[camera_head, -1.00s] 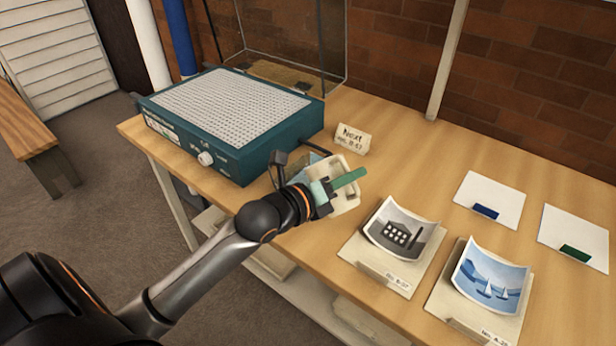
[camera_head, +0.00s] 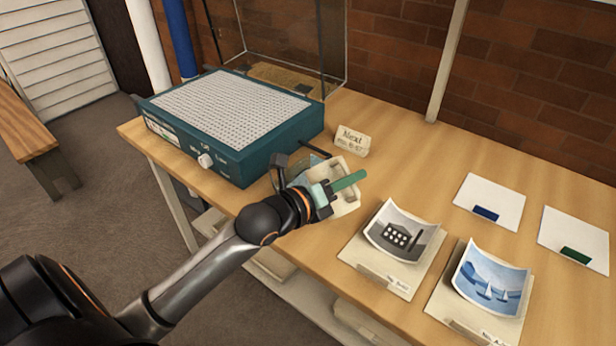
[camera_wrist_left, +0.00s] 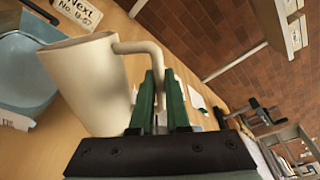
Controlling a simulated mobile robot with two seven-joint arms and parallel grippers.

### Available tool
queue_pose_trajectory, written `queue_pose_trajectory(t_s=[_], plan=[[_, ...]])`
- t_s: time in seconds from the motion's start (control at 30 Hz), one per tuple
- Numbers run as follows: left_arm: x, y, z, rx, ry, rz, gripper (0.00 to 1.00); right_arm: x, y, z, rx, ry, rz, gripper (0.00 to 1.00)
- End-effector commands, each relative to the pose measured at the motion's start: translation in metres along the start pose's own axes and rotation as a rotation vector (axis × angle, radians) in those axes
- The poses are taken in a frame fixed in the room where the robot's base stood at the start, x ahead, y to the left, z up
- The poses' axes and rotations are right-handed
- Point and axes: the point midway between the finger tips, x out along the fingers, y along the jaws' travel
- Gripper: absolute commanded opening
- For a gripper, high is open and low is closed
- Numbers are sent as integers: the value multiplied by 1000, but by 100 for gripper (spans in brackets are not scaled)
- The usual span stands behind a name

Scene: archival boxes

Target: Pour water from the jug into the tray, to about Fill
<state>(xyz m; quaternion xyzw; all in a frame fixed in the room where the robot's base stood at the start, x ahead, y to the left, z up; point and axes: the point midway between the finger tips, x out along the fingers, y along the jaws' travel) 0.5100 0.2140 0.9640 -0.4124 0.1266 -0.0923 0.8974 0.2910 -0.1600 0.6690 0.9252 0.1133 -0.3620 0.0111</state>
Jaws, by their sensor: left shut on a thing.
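My left gripper (camera_head: 340,185) is shut on the handle of the cream jug (camera_head: 347,199), at the table's front edge area. In the left wrist view the jug (camera_wrist_left: 88,85) stands large beside the green fingers (camera_wrist_left: 161,105), with its handle between them. A pale blue tray (camera_wrist_left: 25,72) lies just beyond the jug. In the head view the tray is mostly hidden behind my gripper and the jug. The jug looks tilted, but how far I cannot tell. No stream of water, water level or Fill mark can be made out. My right gripper is not in view.
A teal device with a white perforated top (camera_head: 240,112) stands left of the tray. A "Next" card (camera_head: 352,140) stands behind the jug. To the right are curled prints (camera_head: 400,232) on boards and white cards (camera_head: 490,200). Bare tabletop (camera_head: 415,150) lies between.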

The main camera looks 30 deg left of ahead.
Motion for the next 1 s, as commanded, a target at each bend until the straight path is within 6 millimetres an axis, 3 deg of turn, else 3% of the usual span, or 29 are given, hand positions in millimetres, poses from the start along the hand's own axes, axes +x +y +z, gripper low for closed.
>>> queue_pose_trajectory(t_s=[1.0], plan=[[0,2,-7,72,-13,-1,0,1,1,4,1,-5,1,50]])
